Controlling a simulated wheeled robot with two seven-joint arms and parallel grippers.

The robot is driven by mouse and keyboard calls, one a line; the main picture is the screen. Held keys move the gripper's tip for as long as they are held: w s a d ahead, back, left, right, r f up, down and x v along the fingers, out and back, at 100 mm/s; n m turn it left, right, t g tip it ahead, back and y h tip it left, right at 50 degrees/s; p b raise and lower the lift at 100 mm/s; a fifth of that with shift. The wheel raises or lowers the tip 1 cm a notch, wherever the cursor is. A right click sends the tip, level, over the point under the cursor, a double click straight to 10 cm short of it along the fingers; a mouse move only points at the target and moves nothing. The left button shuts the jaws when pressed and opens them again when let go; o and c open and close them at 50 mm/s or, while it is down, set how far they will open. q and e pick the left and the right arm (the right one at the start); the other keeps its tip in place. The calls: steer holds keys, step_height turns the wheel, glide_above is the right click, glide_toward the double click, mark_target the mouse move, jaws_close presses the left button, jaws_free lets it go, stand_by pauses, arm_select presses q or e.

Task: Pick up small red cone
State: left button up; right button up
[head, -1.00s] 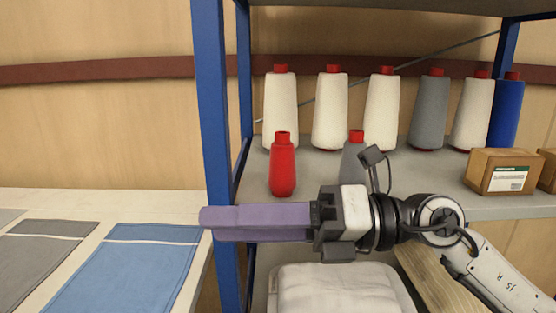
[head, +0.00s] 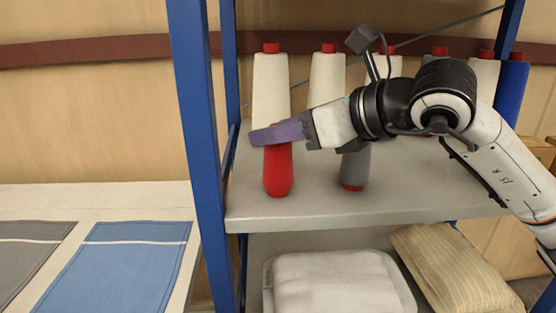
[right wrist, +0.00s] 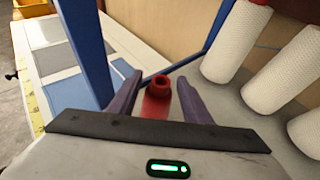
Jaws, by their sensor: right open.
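The small red cone (head: 278,172) stands upright near the front left of the grey shelf. My right gripper (head: 270,136) reaches in from the right at the height of the cone's upper part, and its purple finger hides the cone's top in the head view. In the right wrist view the red cone (right wrist: 157,98) stands between the two purple fingers (right wrist: 157,97), with a gap on each side. The right gripper is open. My left gripper is in neither view.
A grey cone (head: 355,170) stands close behind my right gripper. Tall white cones (head: 325,82) line the back, with a blue cone (head: 510,95) at right. A blue post (head: 196,120) rises left of the red cone. White folded cloth (head: 340,283) lies below.

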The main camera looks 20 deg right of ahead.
steer(key=p+x, duration=0.1)
steer(key=x, duration=0.3)
steer(key=shift+w+f, duration=0.1)
steer(key=shift+w, duration=0.15)
steer(key=c, duration=1.1)
